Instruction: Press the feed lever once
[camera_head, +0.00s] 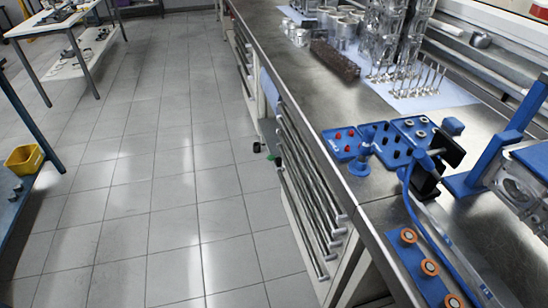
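I cannot pick out the feed lever for certain. Which of these is the lever is not clear.
A blue strip (411,257) with orange rings lies at the bench front. Blue trays (342,145) with red and black pegs sit behind. A blue stand with a metal housing (520,185) is at right. Engine parts crowd the far bench. The tiled floor (170,180) at left is clear.

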